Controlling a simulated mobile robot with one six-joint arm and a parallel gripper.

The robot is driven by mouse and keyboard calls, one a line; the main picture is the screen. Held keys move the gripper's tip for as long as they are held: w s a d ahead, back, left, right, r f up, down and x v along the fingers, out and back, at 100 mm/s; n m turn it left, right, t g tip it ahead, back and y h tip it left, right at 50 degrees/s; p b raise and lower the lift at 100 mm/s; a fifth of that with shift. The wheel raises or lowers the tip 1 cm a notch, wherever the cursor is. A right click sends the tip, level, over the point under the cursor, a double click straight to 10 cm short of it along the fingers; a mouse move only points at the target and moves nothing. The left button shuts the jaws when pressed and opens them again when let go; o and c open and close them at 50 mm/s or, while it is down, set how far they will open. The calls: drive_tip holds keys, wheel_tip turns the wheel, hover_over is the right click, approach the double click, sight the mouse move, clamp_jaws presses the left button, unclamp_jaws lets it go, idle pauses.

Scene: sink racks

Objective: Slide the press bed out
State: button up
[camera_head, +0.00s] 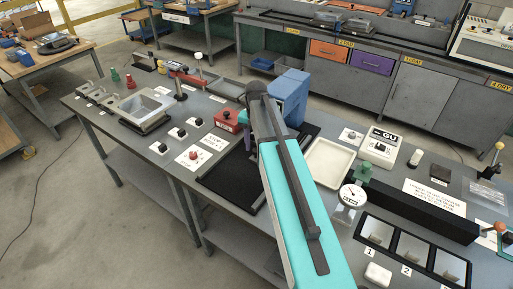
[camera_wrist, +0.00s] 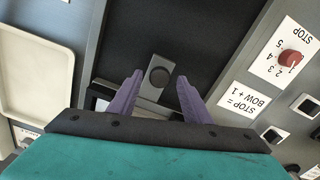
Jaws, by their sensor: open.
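The press bed appears to be the dark flat panel (camera_wrist: 205,38) in the wrist view. A grey bracket with a round dark knob (camera_wrist: 159,77) stands at its near edge. My gripper (camera_wrist: 157,98) is open, with its two purple fingers on either side of the bracket. The fingers look apart from it, though depth is hard to judge. In the head view a black flat area (camera_head: 232,182) lies beside a blue upright block (camera_head: 290,92), which may be the press.
A cream tray (camera_head: 328,163) lies right of my arm and also shows in the wrist view (camera_wrist: 35,70). A red dial (camera_wrist: 291,58) and a stop label (camera_wrist: 243,103) are to the right. A gauge (camera_head: 351,195) stands near the arm.

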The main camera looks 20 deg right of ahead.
drive_tip(key=shift+d, duration=0.1)
clamp_jaws()
drive_tip(key=shift+s, duration=0.1)
